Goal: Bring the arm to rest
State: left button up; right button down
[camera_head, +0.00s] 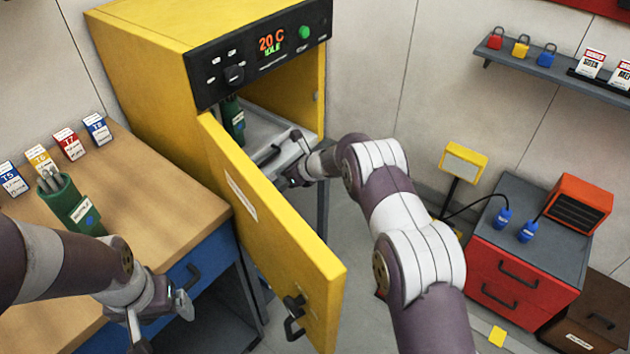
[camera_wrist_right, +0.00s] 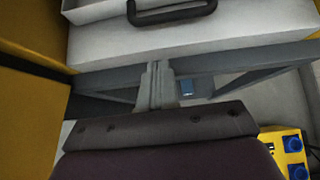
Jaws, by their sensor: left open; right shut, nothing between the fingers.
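In the right wrist view the fingers (camera_wrist_right: 158,84) are together and empty, apart from the handle (camera_wrist_right: 172,12). My left gripper (camera_head: 162,312) is open and empty, in front of the bench's blue drawer. A green canister (camera_head: 233,121) stands inside the oven at the left, partly hidden by the door.
The yellow oven door (camera_head: 265,230) hangs open between my arms. The oven display (camera_head: 271,42) reads 20 C, IDLE. A green rod canister (camera_head: 70,204) is on the wooden bench (camera_head: 150,180) near my left arm. A red cabinet (camera_head: 515,265) stands right of my right arm.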

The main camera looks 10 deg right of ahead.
jog(key=v, duration=0.9)
jog(key=s+d+n+g+h+p, duration=0.25)
jog(key=s+n+g, duration=0.35)
jog(key=s+n, duration=1.05)
jog(key=s+d+r+n+h+p, duration=0.1)
jog(key=s+r+n+h+p, duration=0.2)
jog(key=s+r+n, duration=0.9)
jog(key=s+r+p, duration=0.1)
jog(key=s+p, duration=0.1)
jog(key=s, duration=0.3)
jog(key=shift+d+r+h, duration=0.25)
jog(key=shift+h, duration=0.1)
jog(key=shift+s, duration=0.1)
